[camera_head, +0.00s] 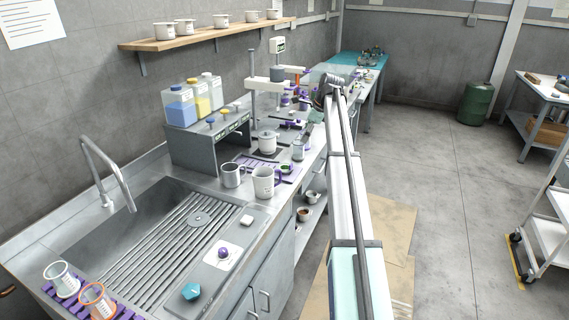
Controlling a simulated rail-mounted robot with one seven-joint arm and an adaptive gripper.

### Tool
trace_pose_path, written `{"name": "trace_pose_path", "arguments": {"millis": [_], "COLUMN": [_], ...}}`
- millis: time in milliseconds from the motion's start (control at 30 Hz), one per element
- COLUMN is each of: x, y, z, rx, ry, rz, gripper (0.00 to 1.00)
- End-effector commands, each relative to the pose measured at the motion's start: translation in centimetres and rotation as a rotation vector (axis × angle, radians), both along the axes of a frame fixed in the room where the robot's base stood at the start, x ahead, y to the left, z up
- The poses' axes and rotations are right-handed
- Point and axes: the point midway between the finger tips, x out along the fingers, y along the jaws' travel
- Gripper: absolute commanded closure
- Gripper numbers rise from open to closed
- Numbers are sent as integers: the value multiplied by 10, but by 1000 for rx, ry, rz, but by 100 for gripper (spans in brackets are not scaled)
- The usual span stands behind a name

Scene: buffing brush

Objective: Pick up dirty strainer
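Two cup-shaped strainers stand on a purple slatted rack (58,299) at the bottom left, by the sink's near end. One has a white rim (62,279); the other has an orange rim (97,299) and stands to its right, nearer the picture's bottom edge. I cannot tell from this view which one is dirty.
A sink (151,236) with a ribbed floor and a tall faucet (107,172) lies beyond the strainers. A teal knob (192,291), a purple knob (223,253) and metal pitchers (264,183) stand along the counter. Open floor (460,220) lies to the right.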

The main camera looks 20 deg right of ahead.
Motion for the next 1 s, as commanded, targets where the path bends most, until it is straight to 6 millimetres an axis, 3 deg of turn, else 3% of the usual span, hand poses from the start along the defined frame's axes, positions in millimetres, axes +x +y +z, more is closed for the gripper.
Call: {"name": "trace_pose_path", "arguments": {"millis": [367,1000], "x": [-3,29], "y": [7,33], "z": [-7,-106], "rx": [98,96], "ry": [84,83], "rz": [-225,-224], "gripper": [12,12]}}
